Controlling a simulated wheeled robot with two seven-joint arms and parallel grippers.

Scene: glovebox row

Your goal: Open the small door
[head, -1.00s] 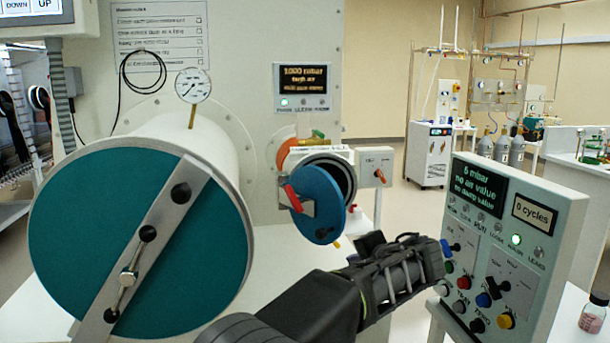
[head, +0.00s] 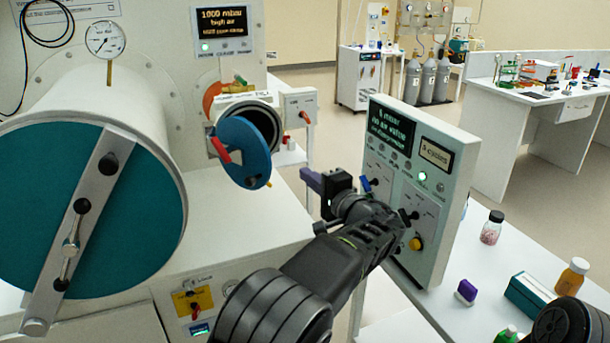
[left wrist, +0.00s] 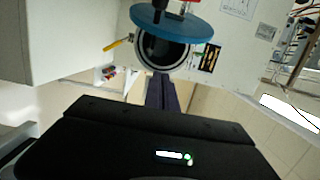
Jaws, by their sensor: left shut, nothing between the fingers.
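The small door is a round blue disc (head: 243,152) with a red handle (head: 220,150) on its left side. It stands swung open, away from the dark mouth of the small port (head: 264,120). In the left wrist view the blue door (left wrist: 178,24) shows edge-on at the top, beside the round port opening (left wrist: 165,52). My left gripper (head: 308,180) is shut and empty, to the right of the door and apart from it. Its fingers (left wrist: 160,92) show below the port in the left wrist view. My right gripper is not clearly in view.
A large teal round door (head: 90,215) with a metal bar is at the left. A control panel (head: 415,190) stands just right of my left gripper. A white table with bottles (head: 490,228) and a teal box (head: 528,296) is at lower right. Open floor lies behind.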

